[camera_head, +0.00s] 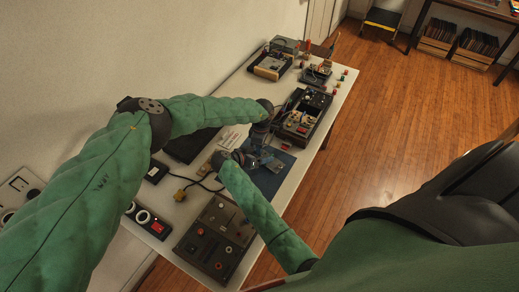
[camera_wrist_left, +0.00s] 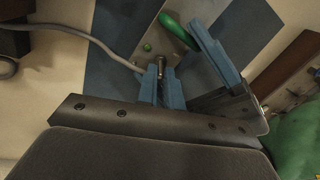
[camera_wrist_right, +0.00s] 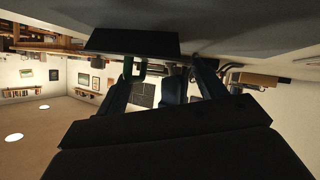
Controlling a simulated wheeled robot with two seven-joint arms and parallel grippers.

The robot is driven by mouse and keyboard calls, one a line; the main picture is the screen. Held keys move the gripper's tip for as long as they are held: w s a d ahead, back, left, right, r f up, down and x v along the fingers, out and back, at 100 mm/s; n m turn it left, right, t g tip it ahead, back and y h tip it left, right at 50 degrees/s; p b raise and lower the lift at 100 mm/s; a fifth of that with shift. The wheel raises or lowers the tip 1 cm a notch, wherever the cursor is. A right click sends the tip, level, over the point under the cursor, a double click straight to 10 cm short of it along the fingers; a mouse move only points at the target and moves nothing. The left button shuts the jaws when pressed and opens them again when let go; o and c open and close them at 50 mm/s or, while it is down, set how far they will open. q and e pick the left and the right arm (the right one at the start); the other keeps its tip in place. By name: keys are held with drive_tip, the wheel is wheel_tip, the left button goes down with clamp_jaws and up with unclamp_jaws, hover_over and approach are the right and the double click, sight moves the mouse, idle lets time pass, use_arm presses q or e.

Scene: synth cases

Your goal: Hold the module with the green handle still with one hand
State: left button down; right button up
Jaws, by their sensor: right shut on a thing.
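The module with the green handle (camera_wrist_left: 180,30) is a grey metal plate (camera_wrist_left: 150,22) on the blue mat. The handle also shows in the right wrist view (camera_wrist_right: 136,68). My right gripper (camera_head: 252,164) is shut on the module; in the left wrist view one blue finger lies beside the handle. The exact contact is hidden. My left gripper (camera_wrist_left: 162,84) is above the module, its two blue fingers close together around a small metal connector (camera_wrist_left: 161,64). I cannot tell whether they grip it. A grey cable (camera_wrist_left: 95,38) runs toward that connector. Both grippers are very near each other.
The blue mat (camera_head: 268,178) lies on a long white table (camera_head: 318,140). A dark panel with knobs (camera_head: 215,240) is at the near end. A black case with parts (camera_head: 302,118) and more devices (camera_head: 270,66) stand farther along. A yellow plug (camera_head: 180,195) lies left of my right gripper.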

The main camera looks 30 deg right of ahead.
use_arm(q)
drive_tip(key=shift+s+f, duration=0.1)
use_arm(e)
drive_tip(key=shift+s+f, duration=0.1)
drive_tip(key=shift+f, duration=0.05)
use_arm(q)
drive_tip(key=shift+s+t+y, duration=0.55)
drive_tip(key=shift+t+y, duration=0.05)
drive_tip(key=shift+t, duration=0.4)
use_arm(e)
drive_tip(key=shift+d, duration=0.1)
use_arm(q)
drive_tip(key=shift+s+d+n+t+y, duration=0.2)
drive_tip(key=shift+t+y, duration=0.15)
drive_tip(key=shift+t, duration=0.35)
drive_tip(key=shift+s+d+n+t+y, duration=0.1)
drive_tip(key=shift+s+t+y, duration=0.2)
drive_tip(key=shift+t, duration=0.4)
drive_tip(key=shift+w, duration=0.1)
drive_tip(key=c, duration=1.8)
unclamp_jaws()
drive_tip(key=shift+w, duration=0.1)
drive_tip(key=shift+d, duration=0.1)
